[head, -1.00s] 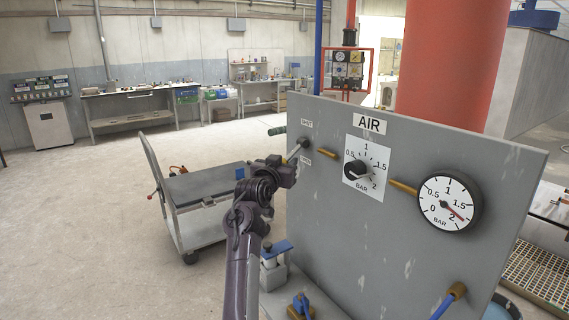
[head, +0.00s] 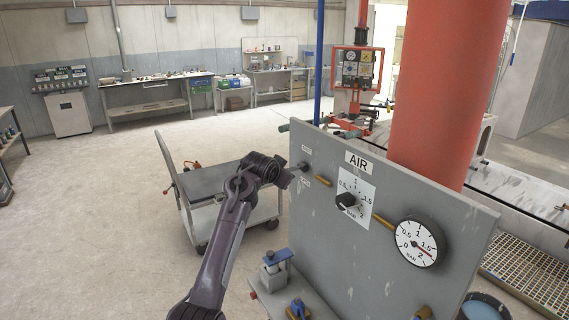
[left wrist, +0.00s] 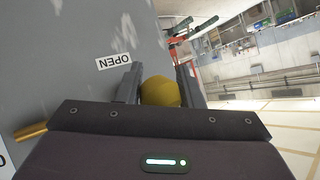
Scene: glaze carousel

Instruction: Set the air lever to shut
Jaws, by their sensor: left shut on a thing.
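The air lever's hub (head: 303,166) sits on the left part of the grey AIR panel (head: 330,240), between a small upper label (head: 306,149) and a lower label (head: 322,181). My left gripper (head: 289,178) is at the lever, just left of and below the hub. In the left wrist view, a yellow rounded lever grip (left wrist: 160,92) lies between its fingers, and the gripper is shut on it. The OPEN label (left wrist: 114,62) shows beside the fingers. Most of the lever is hidden by my gripper in the head view. My right gripper is not in view.
A pressure gauge (head: 416,243) has its red needle near 2. A black regulator knob (head: 346,200) is on a white dial. A grey cart (head: 207,182) stands behind my arm. A blue-topped fitting (head: 278,257) stands below the panel. Floor to the left is clear.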

